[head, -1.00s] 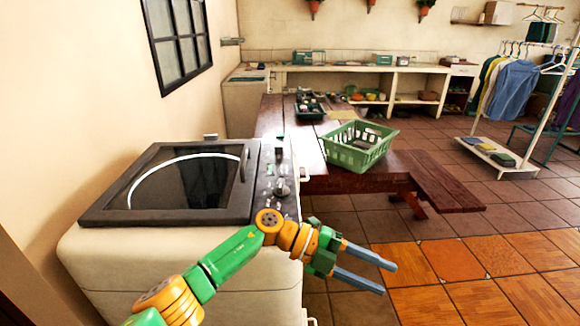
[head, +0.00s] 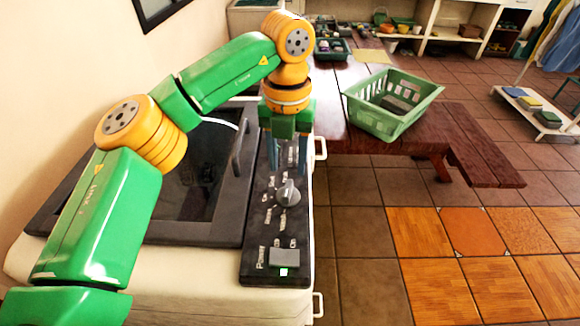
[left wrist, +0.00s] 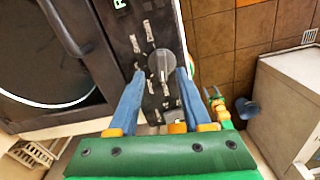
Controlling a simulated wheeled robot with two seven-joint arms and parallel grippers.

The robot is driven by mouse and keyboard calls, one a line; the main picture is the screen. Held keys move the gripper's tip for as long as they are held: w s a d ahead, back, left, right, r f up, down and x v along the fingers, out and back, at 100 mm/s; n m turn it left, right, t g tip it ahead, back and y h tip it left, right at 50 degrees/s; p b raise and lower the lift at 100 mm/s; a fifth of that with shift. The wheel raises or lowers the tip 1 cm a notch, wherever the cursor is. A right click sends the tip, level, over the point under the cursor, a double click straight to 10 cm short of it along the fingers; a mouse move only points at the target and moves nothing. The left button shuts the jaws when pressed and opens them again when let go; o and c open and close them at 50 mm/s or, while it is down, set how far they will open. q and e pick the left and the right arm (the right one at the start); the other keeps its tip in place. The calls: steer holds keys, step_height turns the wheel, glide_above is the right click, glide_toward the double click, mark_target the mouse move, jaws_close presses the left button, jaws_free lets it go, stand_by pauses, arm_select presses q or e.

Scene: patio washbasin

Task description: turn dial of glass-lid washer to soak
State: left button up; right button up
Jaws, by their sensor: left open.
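The dial (head: 288,192) is a grey round knob on the dark control panel (head: 262,215) of the glass-lid washer (head: 190,290). Printed labels, too small to read surely, surround it. My left gripper (head: 288,170) is open and points down over the panel at the dial. In the left wrist view the dial (left wrist: 162,65) lies between the two blue fingertips (left wrist: 160,74), with a gap on each side; I see no clear contact. A small green and orange piece at the right of that view (left wrist: 219,108) looks like my right arm's end; its fingers are unclear.
The lid handle (head: 241,150) stands up close left of the panel. A power switch (head: 285,258) with a green light sits at the panel's near end. A green basket (head: 390,105) stands on the wooden bench (head: 440,135) to the right.

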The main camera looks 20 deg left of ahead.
mark_target(288, 188)
arm_select(q)
steer(key=f, duration=0.2)
steer(key=s+f+p, duration=0.1)
steer(key=f, duration=0.1)
steer(key=shift+s+d+f, duration=0.1)
steer(key=shift+s+d, duration=0.05)
steer(key=shift+s, duration=0.05)
steer(key=shift+f, duration=0.35)
steer(key=shift+w+f, duration=0.2)
steer(key=shift+w, duration=0.05)
jaws_close()
